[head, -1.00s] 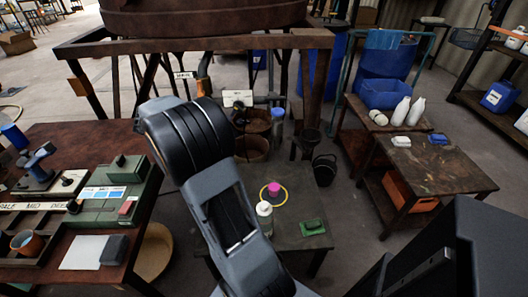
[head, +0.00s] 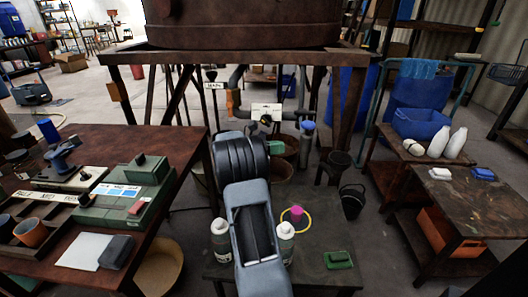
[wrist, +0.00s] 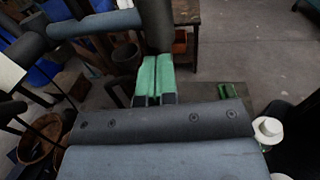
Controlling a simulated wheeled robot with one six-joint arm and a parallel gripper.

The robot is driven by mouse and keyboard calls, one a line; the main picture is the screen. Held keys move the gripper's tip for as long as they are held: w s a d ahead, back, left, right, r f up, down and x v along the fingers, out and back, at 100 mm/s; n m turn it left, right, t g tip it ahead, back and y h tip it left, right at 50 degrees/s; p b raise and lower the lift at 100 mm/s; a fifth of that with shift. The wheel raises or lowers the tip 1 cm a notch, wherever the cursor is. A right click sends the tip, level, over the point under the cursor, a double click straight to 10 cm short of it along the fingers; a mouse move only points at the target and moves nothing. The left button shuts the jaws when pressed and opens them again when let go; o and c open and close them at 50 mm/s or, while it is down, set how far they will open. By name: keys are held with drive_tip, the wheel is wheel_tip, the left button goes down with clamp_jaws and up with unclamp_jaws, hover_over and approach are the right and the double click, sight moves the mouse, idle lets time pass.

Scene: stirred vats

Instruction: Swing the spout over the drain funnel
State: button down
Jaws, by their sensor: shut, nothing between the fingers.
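The dark spout pipe (head: 290,114) runs out below the vat stand and ends in a blue-grey down-turned piece (head: 307,132). In the wrist view, a blue-grey tube (wrist: 95,24) and a dark upright cylinder (wrist: 156,25) appear to be this spout, just beyond my fingers. The black drain funnel (head: 340,158) stands to the right of the spout end; the spout is not over it. My gripper (wrist: 155,75) is shut and empty, its green fingers pointing toward the dark cylinder.
A low dark table (head: 310,272) with white bottles (head: 220,240), a pink item (head: 296,213) and a green block (head: 338,260) lies under my arm. A black bucket (head: 352,202) stands beside the funnel. A red-brown bench (head: 150,140) is left, a worktable (head: 455,200) right.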

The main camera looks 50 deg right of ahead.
drive_tip(key=shift+b+x, duration=0.5)
drive_tip(key=shift+x, duration=2.1)
